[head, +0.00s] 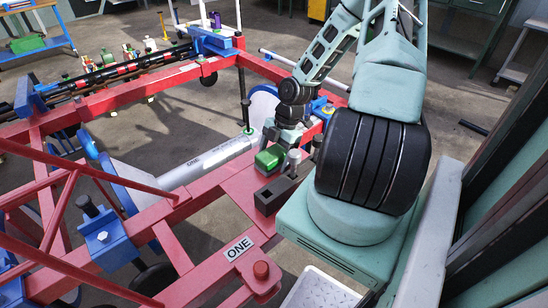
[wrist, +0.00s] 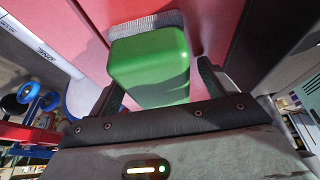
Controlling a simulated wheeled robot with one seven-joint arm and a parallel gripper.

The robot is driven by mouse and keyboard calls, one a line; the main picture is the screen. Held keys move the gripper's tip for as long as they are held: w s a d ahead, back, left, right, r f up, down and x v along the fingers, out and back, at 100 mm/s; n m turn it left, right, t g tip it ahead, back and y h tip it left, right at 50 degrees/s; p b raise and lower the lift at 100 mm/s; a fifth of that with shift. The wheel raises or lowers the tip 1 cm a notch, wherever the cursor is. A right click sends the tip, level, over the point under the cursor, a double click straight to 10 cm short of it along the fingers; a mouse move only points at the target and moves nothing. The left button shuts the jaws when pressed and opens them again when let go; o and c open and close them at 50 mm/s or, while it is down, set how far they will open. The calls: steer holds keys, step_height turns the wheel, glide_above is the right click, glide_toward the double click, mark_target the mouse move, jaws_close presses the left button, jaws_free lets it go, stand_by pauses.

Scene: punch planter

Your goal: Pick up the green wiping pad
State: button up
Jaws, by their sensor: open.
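The green wiping pad (head: 269,159) is a rounded green block lying on the red frame of the planter in the head view. In the wrist view the green pad (wrist: 152,66) shows large, with a grey textured layer along its far edge. My gripper (head: 285,138) is just above and behind the pad in the head view. In the wrist view my gripper (wrist: 160,85) is open, with one finger on each side of the pad's near part. I cannot tell whether the fingers touch the pad.
A dark block with a square hole (head: 268,200) sits on the red frame close to the pad. A grey cylinder (head: 294,158) stands beside the pad. A long silver tube (head: 208,163) lies to the left.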

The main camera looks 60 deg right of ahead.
mark_target(274, 151)
steer(key=c, duration=1.2)
steer(key=shift+o, duration=0.2)
steer(key=shift+r+b, duration=0.2)
steer(key=shift+b, duration=0.2)
step_height(274, 151, up, 10)
steer(key=p, duration=0.3)
steer(key=shift+r, duration=0.1)
